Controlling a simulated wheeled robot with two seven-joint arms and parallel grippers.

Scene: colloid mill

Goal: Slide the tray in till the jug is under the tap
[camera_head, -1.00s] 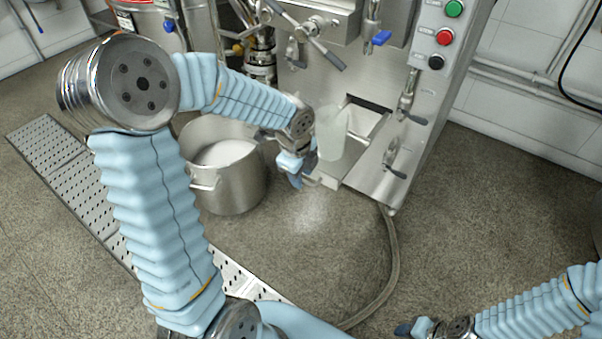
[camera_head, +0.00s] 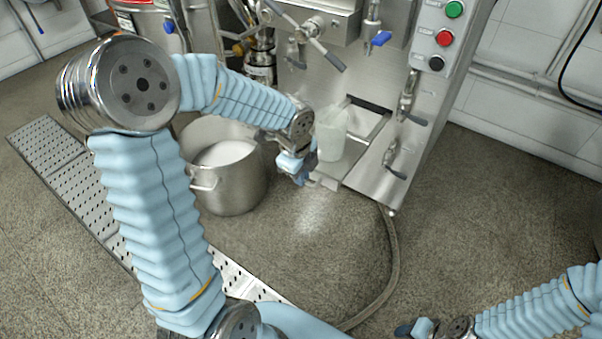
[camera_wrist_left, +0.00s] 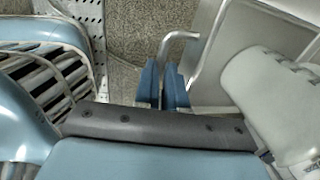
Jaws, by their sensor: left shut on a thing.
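The metal tray (camera_head: 327,180) sticks out of the recess at the front of the steel machine. A translucent jug (camera_head: 331,138) stands upright on it; part of the jug also shows at the right of the left wrist view (camera_wrist_left: 265,95). The tap (camera_head: 371,38) with a blue lever is above and to the right of the jug. My left gripper (camera_head: 300,178) is at the tray's front, shut on its bent rod handle (camera_wrist_left: 181,36), between the blue fingers in the left wrist view. My right gripper (camera_head: 412,329) is low at the right, away from the tray; its fingers are unclear.
A steel pot (camera_head: 232,190) with white contents stands on the floor left of my left gripper. A grey hose (camera_head: 393,255) runs from the machine across the floor. A perforated drain cover (camera_head: 75,180) crosses the left. Control buttons (camera_head: 445,38) are on the machine's right column.

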